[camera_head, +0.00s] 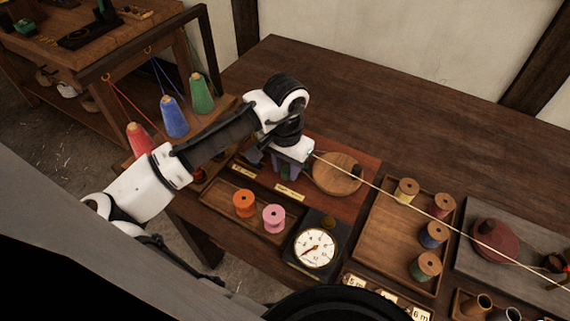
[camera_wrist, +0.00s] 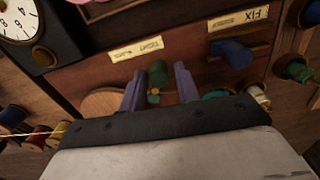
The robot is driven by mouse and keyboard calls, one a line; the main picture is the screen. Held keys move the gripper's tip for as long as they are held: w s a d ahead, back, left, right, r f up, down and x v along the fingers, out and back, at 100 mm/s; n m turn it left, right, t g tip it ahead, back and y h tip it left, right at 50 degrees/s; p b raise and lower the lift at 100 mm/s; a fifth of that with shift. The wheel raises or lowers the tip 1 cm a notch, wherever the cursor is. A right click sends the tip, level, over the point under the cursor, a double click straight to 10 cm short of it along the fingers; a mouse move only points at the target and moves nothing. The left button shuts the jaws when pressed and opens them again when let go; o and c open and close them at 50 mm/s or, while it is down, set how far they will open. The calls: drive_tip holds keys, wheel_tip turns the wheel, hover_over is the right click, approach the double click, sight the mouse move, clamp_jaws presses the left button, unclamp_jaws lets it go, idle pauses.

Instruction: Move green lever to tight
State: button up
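The green lever (camera_wrist: 157,73) stands between the two purple fingers of my gripper (camera_wrist: 159,78) in the wrist view. The fingers are apart, with a small gap on each side of the lever. A cream label (camera_wrist: 135,49) lies on the red-brown board just beyond it; its words are too blurred to read. In the head view my gripper (camera_head: 290,170) is low over the board, left of the round wooden disc (camera_head: 338,174), and hides the lever there.
A blue lever (camera_wrist: 232,52) stands beside a FIX label (camera_wrist: 238,19). A dial gauge (camera_head: 315,248), a tray with orange and pink spools (camera_head: 243,203) and a spool tray (camera_head: 385,250) are close by. A taut cord (camera_head: 400,197) crosses the table. The table's back is clear.

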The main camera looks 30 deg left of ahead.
wheel_tip(320, 180, up, 7)
drive_tip(key=p, duration=0.5)
drive_tip(key=shift+f, duration=0.2)
drive_tip(key=shift+f, duration=0.1)
